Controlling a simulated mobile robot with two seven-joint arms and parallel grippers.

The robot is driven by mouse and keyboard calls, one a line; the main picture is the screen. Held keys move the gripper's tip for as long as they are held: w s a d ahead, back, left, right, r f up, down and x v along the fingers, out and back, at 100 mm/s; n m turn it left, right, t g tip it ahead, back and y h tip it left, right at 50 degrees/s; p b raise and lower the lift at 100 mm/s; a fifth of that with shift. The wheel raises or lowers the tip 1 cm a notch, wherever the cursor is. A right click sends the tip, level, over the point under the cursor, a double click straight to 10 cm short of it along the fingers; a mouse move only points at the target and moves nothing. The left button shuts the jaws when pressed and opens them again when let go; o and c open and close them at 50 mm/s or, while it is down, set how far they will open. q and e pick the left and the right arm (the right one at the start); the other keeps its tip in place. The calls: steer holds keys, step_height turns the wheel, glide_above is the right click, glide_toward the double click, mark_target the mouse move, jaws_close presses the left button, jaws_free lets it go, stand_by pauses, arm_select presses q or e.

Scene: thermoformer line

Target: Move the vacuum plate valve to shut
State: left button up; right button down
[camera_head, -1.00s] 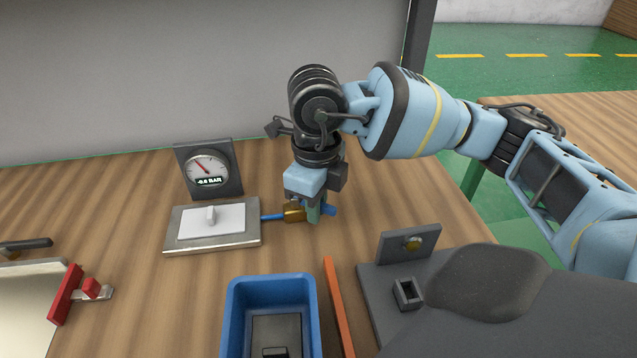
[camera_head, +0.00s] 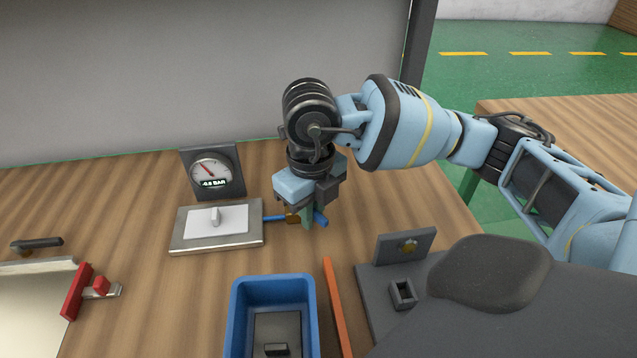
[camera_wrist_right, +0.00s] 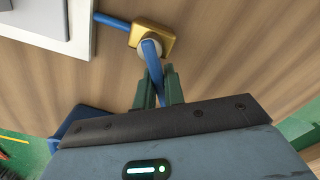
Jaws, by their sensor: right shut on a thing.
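The vacuum plate valve has a brass body (camera_head: 292,218) on a blue tube at the right side of the vacuum plate (camera_head: 180,246). Its blue lever (camera_head: 321,220) shows beside my fingers. In the right wrist view the brass body (camera_wrist_right: 155,37) is near the top, and the lever (camera_wrist_right: 150,52) runs down between my green fingers, roughly across the tube's line. My right gripper (camera_head: 308,219) points down and is shut on the lever; its fingers also show in the wrist view (camera_wrist_right: 158,85). Part of the brass body is hidden by the gripper in the head view. My left gripper is out of view.
A dial gauge (camera_head: 211,172) stands behind the plate. A blue bin (camera_head: 236,305) and an orange strip (camera_head: 337,305) lie in front. A grey fixture (camera_head: 404,248) is at the right, a red clamp (camera_head: 76,292) at the left. Bare wood separates clamp and plate.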

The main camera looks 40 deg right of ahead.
steer(key=m, duration=0.1)
steer(key=a+m+p, duration=0.1)
steer(key=shift+r+m, duration=0.1)
steer(key=shift+m, duration=0.2)
steer(key=shift+p, duration=0.35)
steer(key=shift+w+m, duration=0.1)
steer(key=shift+m, duration=0.2)
steer(key=shift+a, duration=0.1)
